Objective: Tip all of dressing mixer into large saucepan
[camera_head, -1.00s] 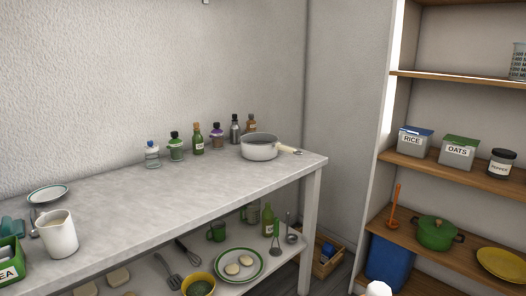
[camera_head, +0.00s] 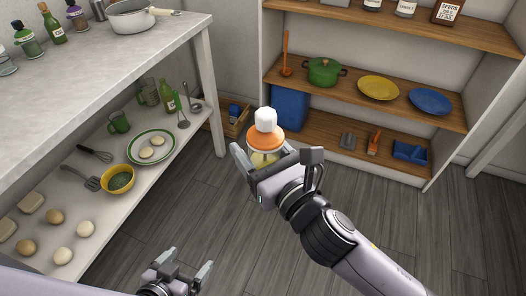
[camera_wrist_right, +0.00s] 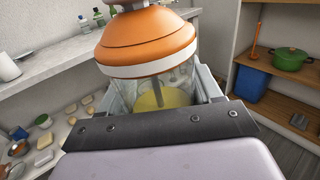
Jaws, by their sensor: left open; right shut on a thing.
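The dressing mixer (camera_head: 265,139) has an orange lid with a white knob and a clear body with yellow liquid inside. It is upright in my right gripper (camera_head: 258,162), held above the floor between the table and the shelves. In the right wrist view the mixer (camera_wrist_right: 150,45) fills the space between the fingers, and yellow liquid shows low in it. The white large saucepan (camera_head: 131,17) stands on the table's far end, its handle pointing right; it is apart from the mixer. My left gripper (camera_head: 188,275) is open and empty at the bottom, below the table's lower shelf.
Shelves at the back hold a green pot (camera_head: 323,71) and plates.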

